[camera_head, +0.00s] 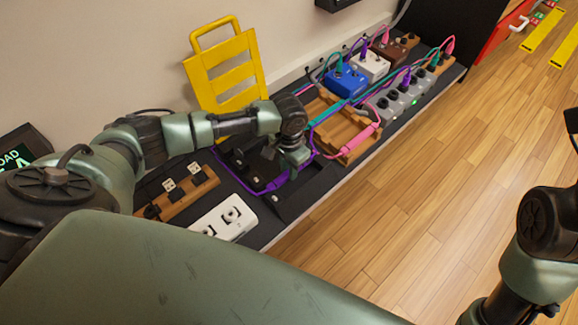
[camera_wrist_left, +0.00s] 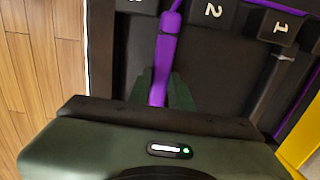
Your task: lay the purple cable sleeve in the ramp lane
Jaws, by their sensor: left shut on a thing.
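My left gripper (camera_head: 293,160) is over the dark bench. In the left wrist view its fingers (camera_wrist_left: 166,95) are shut on the purple cable sleeve (camera_wrist_left: 165,58), which points away between them. In the head view the purple sleeve (camera_head: 277,184) shows beside the gripper, partly hidden by it. Purple cable also runs up toward the wooden ramp (camera_head: 325,103). A pink sleeve (camera_head: 360,138) and a teal sleeve (camera_head: 322,112) lie on the ramp's lanes. I cannot tell which lane is free. My right gripper is out of view.
Black blocks marked 2 (camera_wrist_left: 214,10) and 1 (camera_wrist_left: 280,25) are near the sleeve. A yellow rack (camera_head: 226,75) stands by the wall.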

